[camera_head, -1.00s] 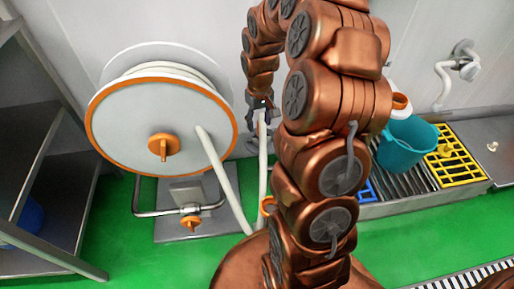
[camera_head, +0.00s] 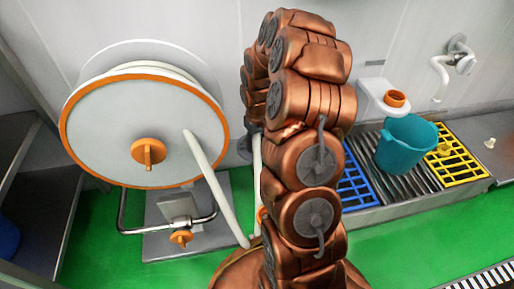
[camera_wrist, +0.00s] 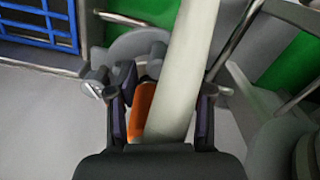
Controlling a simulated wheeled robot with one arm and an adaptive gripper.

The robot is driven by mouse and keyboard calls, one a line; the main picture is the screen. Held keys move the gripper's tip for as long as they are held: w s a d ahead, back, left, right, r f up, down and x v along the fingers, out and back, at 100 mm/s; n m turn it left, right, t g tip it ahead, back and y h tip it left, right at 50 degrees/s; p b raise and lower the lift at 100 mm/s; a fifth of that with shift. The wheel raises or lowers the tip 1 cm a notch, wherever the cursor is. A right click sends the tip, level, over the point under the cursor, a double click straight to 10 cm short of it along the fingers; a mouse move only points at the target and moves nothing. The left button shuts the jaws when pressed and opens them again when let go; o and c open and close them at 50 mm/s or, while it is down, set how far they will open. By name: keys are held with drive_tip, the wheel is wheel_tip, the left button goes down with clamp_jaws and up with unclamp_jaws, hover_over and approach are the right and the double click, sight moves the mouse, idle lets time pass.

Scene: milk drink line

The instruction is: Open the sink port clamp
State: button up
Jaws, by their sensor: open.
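In the wrist view my gripper (camera_wrist: 160,115) is open, one dark finger on each side of a white hose (camera_wrist: 185,70) and an orange part (camera_wrist: 143,110). I cannot tell whether the fingers touch either. Just beyond the left finger is a grey round fitting (camera_wrist: 135,48) with a small metal clamp-like piece (camera_wrist: 95,86) at its lower left. It may be the sink port clamp, and its state is unclear. In the head view my arm hides the gripper and this fitting.
A hose reel (camera_head: 110,125) with an orange rim stands at left. A sink trough (camera_head: 385,208) at right holds a teal bucket (camera_head: 400,150), a blue rack (camera_head: 352,185) and a yellow rack (camera_head: 455,170). Green floor (camera_head: 390,255) is clear in front.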

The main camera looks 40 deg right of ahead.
drive_tip(key=shift+f, duration=0.75)
clamp_jaws()
